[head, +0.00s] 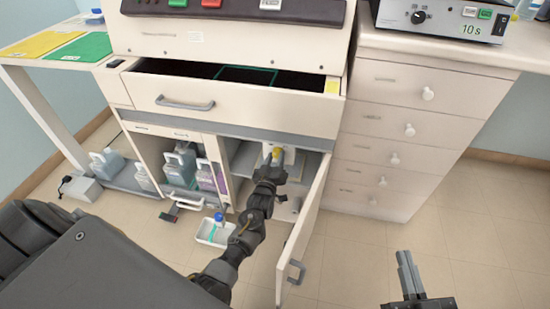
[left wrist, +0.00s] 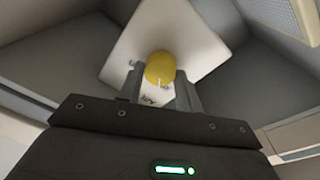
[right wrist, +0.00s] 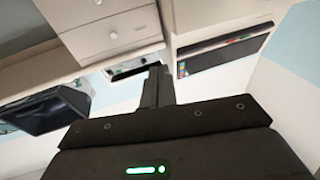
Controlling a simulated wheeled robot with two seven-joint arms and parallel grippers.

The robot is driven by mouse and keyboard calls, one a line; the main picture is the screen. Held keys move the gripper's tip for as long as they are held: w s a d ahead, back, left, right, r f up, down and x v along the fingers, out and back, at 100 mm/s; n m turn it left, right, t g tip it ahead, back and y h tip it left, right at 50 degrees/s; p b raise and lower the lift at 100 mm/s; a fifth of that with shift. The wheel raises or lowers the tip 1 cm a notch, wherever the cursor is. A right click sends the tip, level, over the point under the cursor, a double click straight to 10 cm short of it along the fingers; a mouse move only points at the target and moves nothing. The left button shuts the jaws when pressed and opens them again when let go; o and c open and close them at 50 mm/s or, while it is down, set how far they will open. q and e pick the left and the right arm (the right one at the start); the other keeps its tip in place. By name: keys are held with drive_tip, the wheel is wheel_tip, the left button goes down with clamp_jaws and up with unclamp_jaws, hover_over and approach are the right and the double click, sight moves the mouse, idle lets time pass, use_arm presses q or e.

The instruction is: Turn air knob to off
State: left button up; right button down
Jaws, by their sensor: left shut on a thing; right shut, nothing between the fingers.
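The yellow air knob (head: 277,153) is on a white panel inside the open lower compartment of the staining machine. In the left wrist view the yellow knob (left wrist: 160,68) stands out from the white plate (left wrist: 180,30), with a small label partly visible below it. My left gripper (head: 274,165) reaches into the compartment and is shut on the knob, with one finger on each side of it.
The compartment door (head: 303,225) stands open just right of my left arm. An open drawer (head: 230,100) juts out above. Bottles (head: 180,165) fill the compartment to the left, and a white tray (head: 214,232) holds a blue-capped bottle on the floor. A drawer cabinet (head: 400,130) stands at right.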

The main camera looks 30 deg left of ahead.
use_arm(q)
drive_tip(key=shift+n, duration=0.8)
use_arm(e)
drive_tip(key=shift+w+d+f+h, duration=0.15)
drive_tip(key=shift+d+f+h, duration=0.15)
drive_tip(key=shift+f, duration=0.15)
use_arm(q)
drive_tip(key=o, duration=1)
drive_tip(key=shift+s+d, duration=0.1)
drive_tip(key=shift+s, duration=0.2)
drive_tip(key=p+v, duration=0.2)
drive_tip(key=v, duration=0.8)
use_arm(e)
drive_tip(key=d+f+m+g+h, duration=0.1)
drive_tip(key=d+f+g+h, duration=0.3)
drive_tip(key=f, duration=0.2)
drive_tip(key=shift+f+m, duration=0.4)
